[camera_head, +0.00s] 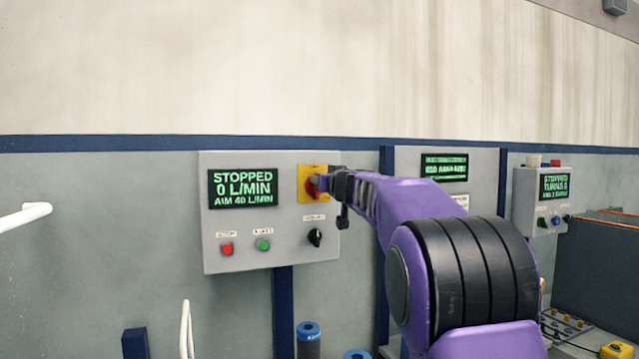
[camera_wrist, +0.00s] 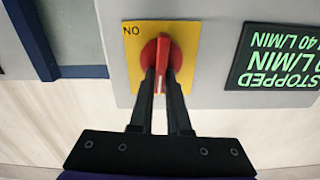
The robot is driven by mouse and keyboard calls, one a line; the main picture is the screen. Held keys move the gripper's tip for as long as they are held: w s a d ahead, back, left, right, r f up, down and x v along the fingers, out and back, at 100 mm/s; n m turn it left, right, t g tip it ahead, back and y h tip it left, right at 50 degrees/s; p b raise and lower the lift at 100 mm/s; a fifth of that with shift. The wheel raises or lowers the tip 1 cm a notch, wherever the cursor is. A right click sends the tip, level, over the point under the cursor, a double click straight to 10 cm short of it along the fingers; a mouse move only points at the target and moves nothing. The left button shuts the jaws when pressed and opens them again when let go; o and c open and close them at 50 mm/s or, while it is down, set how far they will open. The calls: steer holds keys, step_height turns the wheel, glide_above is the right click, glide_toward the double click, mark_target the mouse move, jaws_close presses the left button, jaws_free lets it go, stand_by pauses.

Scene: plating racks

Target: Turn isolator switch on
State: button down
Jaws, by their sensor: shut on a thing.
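The isolator switch is a red rotary handle (camera_wrist: 162,62) on a yellow square plate (camera_wrist: 190,38), fixed to a grey control panel (camera_head: 260,255). In the head view the yellow plate (camera_head: 309,172) is partly hidden by my gripper (camera_head: 318,184), and only a bit of red shows. In the wrist view my gripper (camera_wrist: 161,82) has its two black fingers closed on either side of the red handle. The handle lies in line with the fingers. The wrist picture is upside down, and the letters "NO" show at a plate corner. The panel's display (camera_head: 243,188) reads "STOPPED 0 L/MIN AIM 40 L/MIN".
Below the display are a red button (camera_head: 227,249), a green button (camera_head: 263,244) and a black knob (camera_head: 315,237). More panels (camera_head: 445,160) (camera_head: 542,200) stand to the right, partly behind my arm. A white rail (camera_head: 25,216) is at the left.

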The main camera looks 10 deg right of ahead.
steer(key=shift+w+d+f+m+b, duration=0.1)
steer(key=shift+d+f+m+b, duration=0.35)
steer(key=shift+m, duration=2.35)
steer(key=shift+d+f+m+b, duration=0.1)
steer(key=shift+m+b, duration=0.6)
steer(key=shift+m, duration=2.1)
steer(key=shift+w+d+f+m+b, duration=0.1)
steer(key=shift+d+f+m+b, duration=0.35)
steer(key=shift+m, duration=2.35)
steer(key=shift+a+r, duration=0.2)
steer(key=shift+a, duration=0.05)
steer(key=c, duration=0.9)
jaws_free()
steer(key=shift+s+f, duration=0.1)
